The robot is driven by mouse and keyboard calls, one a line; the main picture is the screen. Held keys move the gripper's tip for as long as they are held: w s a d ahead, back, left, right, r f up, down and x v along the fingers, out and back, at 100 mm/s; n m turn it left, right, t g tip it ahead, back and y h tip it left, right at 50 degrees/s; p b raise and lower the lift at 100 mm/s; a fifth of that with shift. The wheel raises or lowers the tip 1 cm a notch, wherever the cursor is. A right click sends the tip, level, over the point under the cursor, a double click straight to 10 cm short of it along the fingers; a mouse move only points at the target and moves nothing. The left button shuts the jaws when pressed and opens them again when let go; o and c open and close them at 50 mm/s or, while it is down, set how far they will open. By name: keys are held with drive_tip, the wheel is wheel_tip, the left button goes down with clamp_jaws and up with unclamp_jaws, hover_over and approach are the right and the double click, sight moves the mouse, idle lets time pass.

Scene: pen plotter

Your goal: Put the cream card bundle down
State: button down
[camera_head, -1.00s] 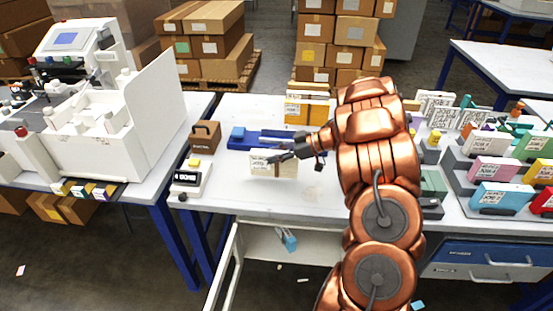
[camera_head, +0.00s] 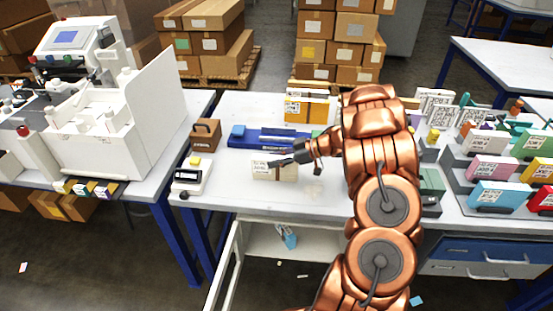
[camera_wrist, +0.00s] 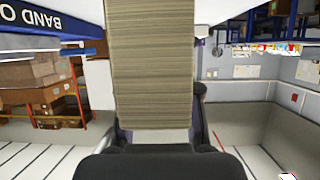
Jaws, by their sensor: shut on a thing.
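The cream card bundle (camera_head: 262,172) has a brown band and a printed label on its front. In the head view it is upright at the middle of the white table (camera_head: 240,203), near the front. I cannot tell whether its bottom edge touches the tabletop. My gripper (camera_head: 285,162) reaches it from the right and is shut on it. In the wrist view the bundle's layered card edges (camera_wrist: 152,70) fill the middle, close in front of the gripper. The fingertips are partly hidden by the bundle there.
A blue banding device (camera_head: 262,142) lies behind the bundle, with an orange box (camera_head: 300,108) beyond. A small scale (camera_head: 189,178) and a brown block (camera_head: 205,134) stand to the left. Filled card racks (camera_head: 485,170) are at right. Table in front of the bundle is clear.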

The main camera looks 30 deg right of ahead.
drive_tip(key=c, duration=0.8)
unclamp_jaws()
drive_tip(key=shift+f, duration=0.1)
